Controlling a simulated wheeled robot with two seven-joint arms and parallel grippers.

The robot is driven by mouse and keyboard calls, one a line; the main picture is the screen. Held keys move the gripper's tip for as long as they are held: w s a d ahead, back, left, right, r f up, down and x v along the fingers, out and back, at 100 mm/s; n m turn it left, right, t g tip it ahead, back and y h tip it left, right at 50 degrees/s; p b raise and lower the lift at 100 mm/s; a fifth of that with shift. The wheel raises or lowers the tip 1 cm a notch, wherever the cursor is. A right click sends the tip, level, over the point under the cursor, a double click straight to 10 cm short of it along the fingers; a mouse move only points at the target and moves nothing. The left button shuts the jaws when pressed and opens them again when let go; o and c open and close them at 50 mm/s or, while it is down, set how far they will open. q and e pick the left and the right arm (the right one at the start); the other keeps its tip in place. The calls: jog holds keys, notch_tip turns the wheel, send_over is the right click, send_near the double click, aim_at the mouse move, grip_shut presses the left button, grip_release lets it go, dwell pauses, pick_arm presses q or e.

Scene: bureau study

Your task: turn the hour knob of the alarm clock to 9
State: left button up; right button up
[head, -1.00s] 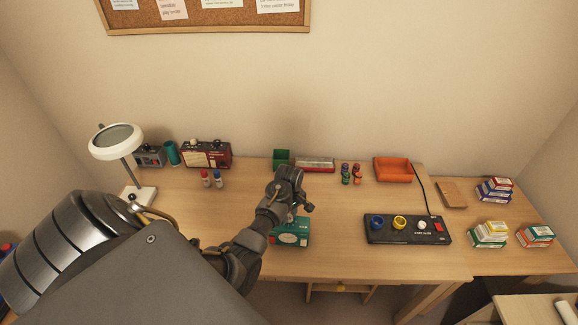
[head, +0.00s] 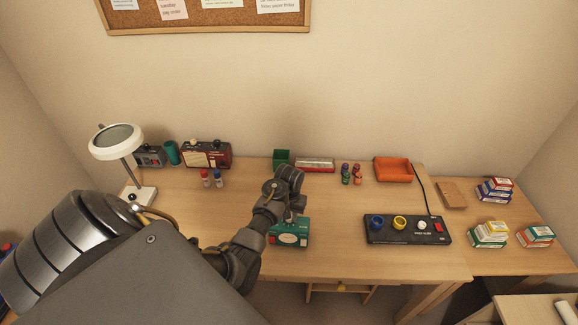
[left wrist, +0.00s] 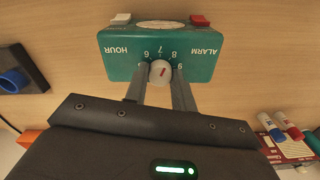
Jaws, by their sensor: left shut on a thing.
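The teal alarm clock (head: 290,238) stands near the front edge of the desk, below my left gripper (head: 291,215). In the left wrist view the clock (left wrist: 118,66) shows the words HOUR and ALARM and a row of numbers above its white knob (left wrist: 160,74). The red mark on the knob points up and slightly right, near the 7; the exact reading is hard to tell. The fingers of my left gripper (left wrist: 159,80) are shut on the knob, one on each side. The right gripper is not in view.
A black panel (head: 377,237) with coloured knobs lies right of the clock. The desk between clock and panel is clear.

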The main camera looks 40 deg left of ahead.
pick_arm(q)
jog(key=m, duration=0.5)
jog(key=shift+m, duration=0.3)
jog(key=m, duration=0.5)
jog(key=shift+m, duration=0.4)
jog(key=o, duration=1)
